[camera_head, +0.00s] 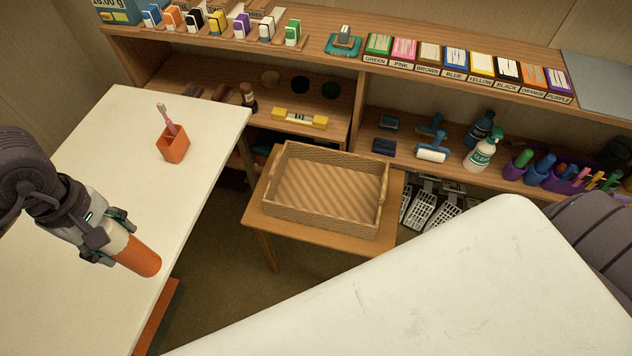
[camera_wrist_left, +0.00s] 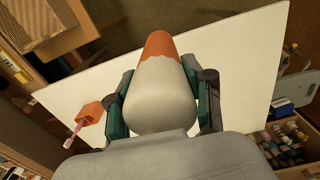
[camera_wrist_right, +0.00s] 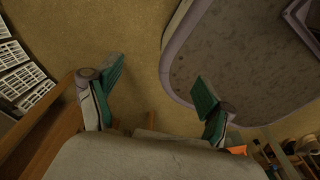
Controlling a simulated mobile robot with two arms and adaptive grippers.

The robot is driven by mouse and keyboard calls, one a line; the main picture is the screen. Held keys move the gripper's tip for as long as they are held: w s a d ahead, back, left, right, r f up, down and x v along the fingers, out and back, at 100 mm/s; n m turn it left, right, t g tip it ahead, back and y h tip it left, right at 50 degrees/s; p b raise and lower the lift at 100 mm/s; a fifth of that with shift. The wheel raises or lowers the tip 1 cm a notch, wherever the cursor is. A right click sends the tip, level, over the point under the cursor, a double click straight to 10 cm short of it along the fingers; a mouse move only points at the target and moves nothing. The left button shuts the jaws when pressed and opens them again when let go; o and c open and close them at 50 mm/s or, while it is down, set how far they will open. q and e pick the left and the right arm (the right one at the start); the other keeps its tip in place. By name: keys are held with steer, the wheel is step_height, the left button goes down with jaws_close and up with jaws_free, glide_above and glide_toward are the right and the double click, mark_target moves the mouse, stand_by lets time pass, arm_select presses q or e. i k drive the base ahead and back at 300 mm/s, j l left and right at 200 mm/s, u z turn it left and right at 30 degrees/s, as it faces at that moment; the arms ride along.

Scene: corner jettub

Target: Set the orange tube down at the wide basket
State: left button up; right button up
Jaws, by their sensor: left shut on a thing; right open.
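The orange tube (camera_head: 138,257) is in my left gripper (camera_head: 122,238), which is shut on it above the right edge of the left white table. In the left wrist view, the tube (camera_wrist_left: 160,46) sits between the two fingers (camera_wrist_left: 162,95), its grey-white part near me and its orange part away. The wide wicker basket (camera_head: 318,225) stands on a small wooden table, to the right of my left gripper and apart from it. It looks empty. My right gripper (camera_wrist_right: 158,95) is open and empty in the right wrist view; its fingers are not seen in the head view.
An orange cup (camera_head: 173,149) with a pink brush stands on the left white table (camera_head: 90,140). Another white table (camera_head: 470,270) fills the front right. Shelves behind the basket hold bottles (camera_head: 481,155), a yellow level (camera_head: 300,117) and labelled colour boxes. Floor shows between the tables.

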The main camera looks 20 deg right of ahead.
mark_target(337, 196)
steer(key=l+z, duration=0.1)
steer(key=z, duration=0.35)
steer(key=i+z, duration=0.1)
steer(key=z, duration=0.3)
steer(key=i+l+z, duration=0.1)
steer(key=z, duration=0.35)
